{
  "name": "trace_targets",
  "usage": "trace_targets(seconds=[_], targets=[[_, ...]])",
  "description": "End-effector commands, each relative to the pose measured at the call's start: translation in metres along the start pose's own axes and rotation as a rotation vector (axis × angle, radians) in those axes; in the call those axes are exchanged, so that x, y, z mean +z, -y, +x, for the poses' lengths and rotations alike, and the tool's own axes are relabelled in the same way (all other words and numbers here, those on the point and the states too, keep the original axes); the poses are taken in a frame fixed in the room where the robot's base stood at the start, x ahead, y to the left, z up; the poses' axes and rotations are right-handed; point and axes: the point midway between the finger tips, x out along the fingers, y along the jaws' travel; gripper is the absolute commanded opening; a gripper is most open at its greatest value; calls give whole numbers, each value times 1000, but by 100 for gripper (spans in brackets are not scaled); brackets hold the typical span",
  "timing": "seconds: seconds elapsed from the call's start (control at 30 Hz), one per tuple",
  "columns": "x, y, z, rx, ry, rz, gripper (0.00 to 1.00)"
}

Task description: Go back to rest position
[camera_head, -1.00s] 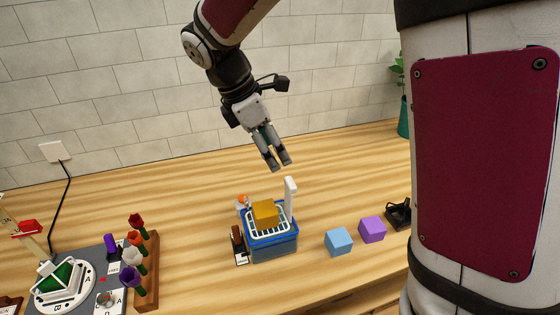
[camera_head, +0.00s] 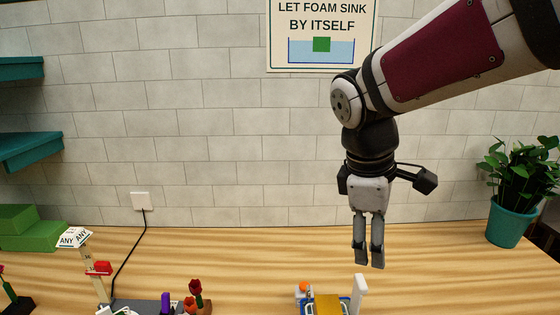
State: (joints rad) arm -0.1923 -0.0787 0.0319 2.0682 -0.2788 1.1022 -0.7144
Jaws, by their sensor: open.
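My gripper (camera_head: 369,262) hangs at the end of my arm with its fingers pointing down, parted and empty. It is above the wooden table, up and to the right of a blue basin (camera_head: 343,309) at the bottom edge of the picture. A yellow block (camera_head: 327,305) sits at the basin, beside a white upright handle (camera_head: 359,292). The lower part of the basin is cut off by the picture's edge. The gripper does not touch anything.
A potted plant (camera_head: 513,215) stands at the right. Red flower (camera_head: 195,288) and a post with a sign (camera_head: 74,237) are at lower left. Green blocks (camera_head: 30,232) and teal shelves (camera_head: 28,150) are at far left. A foam poster (camera_head: 321,35) hangs on the wall.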

Motion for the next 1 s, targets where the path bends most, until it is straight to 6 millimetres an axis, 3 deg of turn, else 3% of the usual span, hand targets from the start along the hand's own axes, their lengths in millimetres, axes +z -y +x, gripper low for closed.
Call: trace_targets(seconds=[0.3,0.6,0.8,1.0], targets=[[51,43,-19,29,-212,541,60],[77,82,-17,9,-399,972,60],[81,92,-15,-4,-454,1090,60],[81,93,-14,-8,-457,1102,60]])
